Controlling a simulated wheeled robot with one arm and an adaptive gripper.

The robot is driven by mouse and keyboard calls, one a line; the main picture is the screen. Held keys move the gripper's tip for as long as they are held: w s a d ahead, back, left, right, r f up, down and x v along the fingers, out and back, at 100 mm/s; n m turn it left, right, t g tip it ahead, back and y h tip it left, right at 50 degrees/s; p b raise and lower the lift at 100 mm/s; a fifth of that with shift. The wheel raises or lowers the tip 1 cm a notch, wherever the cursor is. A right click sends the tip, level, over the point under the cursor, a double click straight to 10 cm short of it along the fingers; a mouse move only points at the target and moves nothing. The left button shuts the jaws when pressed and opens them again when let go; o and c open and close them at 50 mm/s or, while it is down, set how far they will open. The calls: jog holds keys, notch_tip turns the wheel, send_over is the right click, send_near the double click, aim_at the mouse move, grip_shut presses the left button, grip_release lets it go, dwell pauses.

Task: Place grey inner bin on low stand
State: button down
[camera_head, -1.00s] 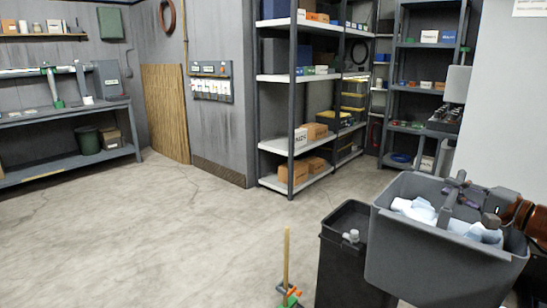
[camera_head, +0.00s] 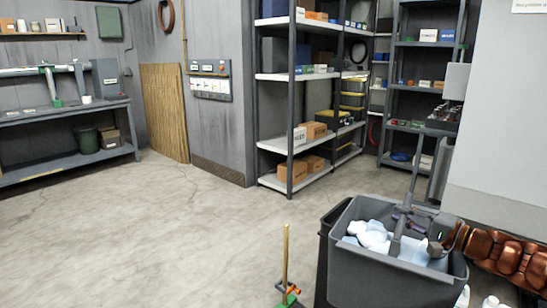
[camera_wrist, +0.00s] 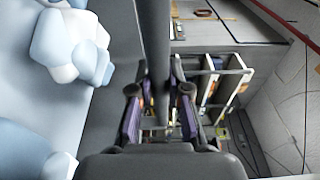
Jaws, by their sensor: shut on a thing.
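The grey inner bin (camera_head: 380,280), holding crumpled pale blue and white material (camera_head: 375,236), is at the lower right of the head view. My gripper (camera_head: 408,215) reaches in from the right and is shut on the bin's handle bar. In the wrist view, the purple-padded fingers of my gripper (camera_wrist: 158,112) flank the dark handle bar (camera_wrist: 156,45), with the pale contents (camera_wrist: 70,50) at left. A black outer bin (camera_head: 326,245) stands behind the grey bin, mostly hidden by it. I cannot identify the low stand in either view.
White bottles (camera_head: 490,302) stand at the lower right edge. A wooden stick on a green and orange base (camera_head: 287,290) stands left of the bins. Shelving (camera_head: 290,110) and a workbench (camera_head: 70,115) line the back. The floor (camera_head: 160,230) at left is clear.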

aim_at(342, 252)
jog(key=a+f+g, duration=0.1)
jog(key=a+f, duration=0.3)
jog(key=a+f+n+y+b, duration=0.1)
jog(key=a+f, duration=0.3)
jog(key=a, duration=0.1)
jog(key=a+f+n+g+y, duration=0.1)
jog(key=a+f, duration=0.3)
jog(key=shift+w+a+g, duration=0.2)
jog(key=shift+w+g, duration=0.1)
jog(key=shift+w, duration=0.05)
jog(key=shift+a+f+y, duration=0.3)
jog(key=shift+a+f, duration=0.05)
jog(key=shift+a, duration=0.2)
jog(key=shift+s+a, duration=0.1)
jog(key=shift+a, duration=0.05)
jog(key=shift+r+p, duration=0.35)
jog(key=shift+p, duration=0.05)
jog(key=shift+r, duration=0.1)
notch_tip(342, 252, up, 15)
jog(key=p, duration=2.3)
